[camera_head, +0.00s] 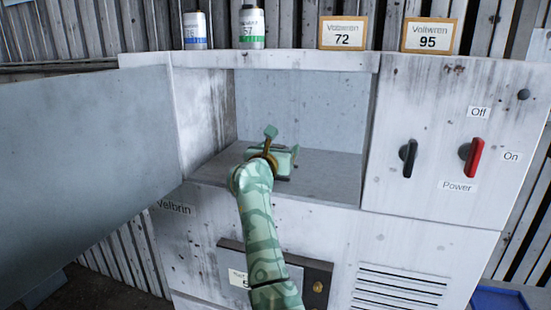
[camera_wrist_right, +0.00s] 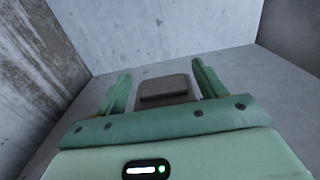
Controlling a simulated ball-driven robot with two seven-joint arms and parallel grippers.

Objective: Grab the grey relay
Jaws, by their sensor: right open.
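The grey relay (camera_wrist_right: 165,88) shows in the right wrist view as a dark grey block on a lighter grey base. It sits on the floor of the open compartment. My right gripper (camera_head: 283,142) reaches into this compartment in the head view, and its green hand hides the relay there. In the right wrist view my right gripper (camera_wrist_right: 160,76) is open, with one finger on each side of the relay. Gaps show between the fingers and the dark block. I cannot tell whether either finger touches the base. My left gripper is not in view.
The compartment has a left wall (camera_head: 207,110), a back wall (camera_head: 300,100) and a floor (camera_head: 335,165). A large grey panel (camera_head: 80,150) stands at the left. A black switch (camera_head: 408,158) and a red switch (camera_head: 473,157) are on the right face. Cans and number signs stand on top.

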